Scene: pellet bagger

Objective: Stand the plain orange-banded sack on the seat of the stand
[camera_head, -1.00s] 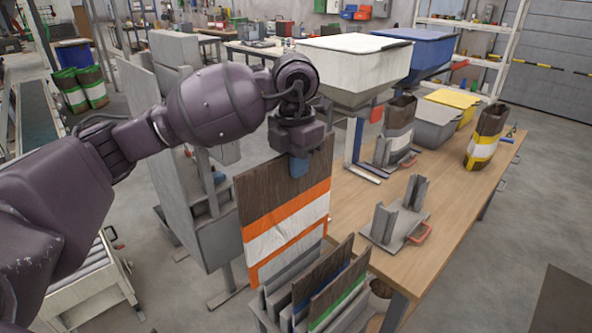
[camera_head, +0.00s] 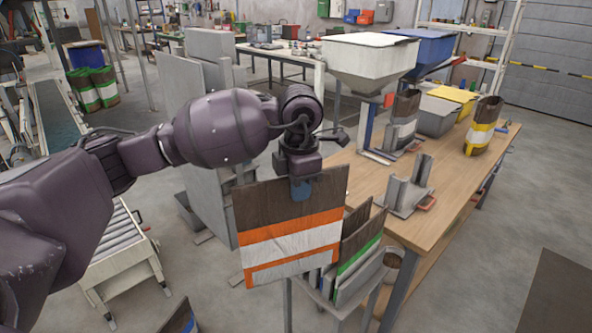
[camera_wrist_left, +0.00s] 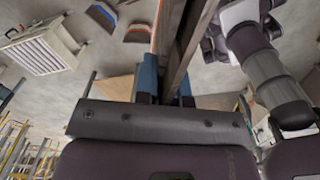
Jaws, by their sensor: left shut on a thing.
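The sack (camera_head: 290,242) is flat, brown on top, with orange and white bands. In the head view it hangs upright in front of the rack and hides part of it. My left gripper (camera_head: 302,187) is shut on its top edge. In the left wrist view the blue-tipped fingers (camera_wrist_left: 166,86) pinch the dark sack (camera_wrist_left: 180,45), seen edge-on. The grey stand (camera_head: 407,192), with two uprights and a red handle, is on the wooden table to the right of the sack; no sack is on it. My right gripper is not in view.
A rack (camera_head: 345,300) holds flat sacks with green and other bands beside the table (camera_head: 450,185). A yellow-banded sack (camera_head: 484,125) and a white-banded sack (camera_head: 404,120) stand farther back. A white hopper (camera_head: 368,62) rises behind. The table around the stand is mostly clear.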

